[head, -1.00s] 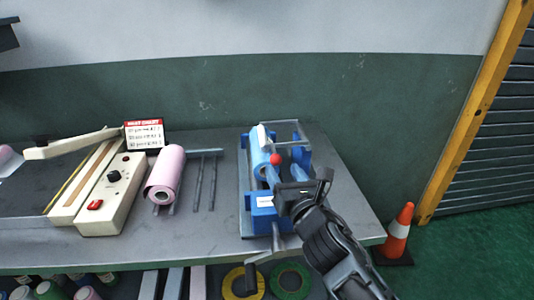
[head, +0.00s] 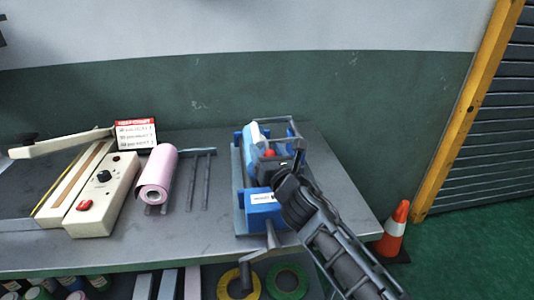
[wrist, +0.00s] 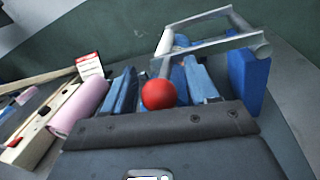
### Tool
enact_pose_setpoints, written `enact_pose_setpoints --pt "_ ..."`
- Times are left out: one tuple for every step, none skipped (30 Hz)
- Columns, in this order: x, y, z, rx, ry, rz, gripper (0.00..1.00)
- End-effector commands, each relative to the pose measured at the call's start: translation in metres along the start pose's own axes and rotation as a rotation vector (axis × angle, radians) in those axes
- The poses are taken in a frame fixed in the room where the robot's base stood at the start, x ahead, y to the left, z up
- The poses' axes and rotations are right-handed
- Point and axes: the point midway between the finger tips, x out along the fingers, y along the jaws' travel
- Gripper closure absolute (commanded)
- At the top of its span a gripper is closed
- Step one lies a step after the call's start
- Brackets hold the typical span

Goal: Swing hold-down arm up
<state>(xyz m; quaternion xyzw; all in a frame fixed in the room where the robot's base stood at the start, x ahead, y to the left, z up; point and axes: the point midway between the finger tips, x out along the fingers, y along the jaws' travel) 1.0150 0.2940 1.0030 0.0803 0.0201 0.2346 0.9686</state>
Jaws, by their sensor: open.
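A blue machine (head: 265,212) stands at the bench's right end. Its hold-down arm is a grey metal frame (head: 276,121) with a red ball knob (head: 269,153). In the wrist view the frame (wrist: 215,45) stretches above and beyond the knob (wrist: 158,94). My gripper (head: 283,165) is over the machine, close to the knob. In the wrist view its bluish fingers (wrist: 162,82) look apart, with the knob between them near the palm. Contact with the knob cannot be told. In the head view my wrist hides part of the machine's right side.
A pink roll (head: 157,174) lies left of the machine beside a grey rack (head: 206,180). A cream sealer (head: 103,200) and a red-topped card (head: 136,134) are farther left. A crank (head: 246,263) hangs at the bench's front. An orange cone (head: 396,229) stands on the floor at right.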

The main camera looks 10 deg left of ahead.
Motion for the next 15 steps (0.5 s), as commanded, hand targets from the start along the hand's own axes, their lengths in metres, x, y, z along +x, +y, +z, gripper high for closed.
enact_pose_setpoints --pt "0.0004 0.0002 0.0002 0.0 0.0 0.0 0.42" --pt "0.0004 0.0002 0.0003 0.0 0.0 0.0 0.42" --pt "0.0004 0.0001 0.0004 0.0 0.0 0.0 0.42" --pt "0.0003 0.0001 0.0004 0.0 0.0 0.0 0.42" --pt "0.0003 0.0 0.0005 0.0 -0.001 0.0 0.42" --pt "0.0003 0.0 0.0005 0.0 -0.001 0.0 0.42" --pt "0.0002 0.0 0.0005 0.0 -0.001 0.0 0.44" --pt "0.0002 0.0 0.0005 0.0 -0.001 0.0 0.46" --pt "0.0002 0.0 0.0005 0.0 -0.001 0.0 0.5" --pt "0.0002 0.0 0.0005 0.0 -0.001 0.0 0.53" --pt "0.0002 0.0 0.0005 0.0 -0.001 0.0 0.56" --pt "0.0001 0.0 0.0004 0.0 -0.001 0.0 0.6" --pt "0.0001 0.0 0.0004 0.0 -0.001 0.0 0.63" --pt "0.0001 -0.0001 0.0004 0.0 -0.001 0.0 0.66" --pt "0.0001 0.0 0.0004 0.0 -0.001 0.0 0.69"
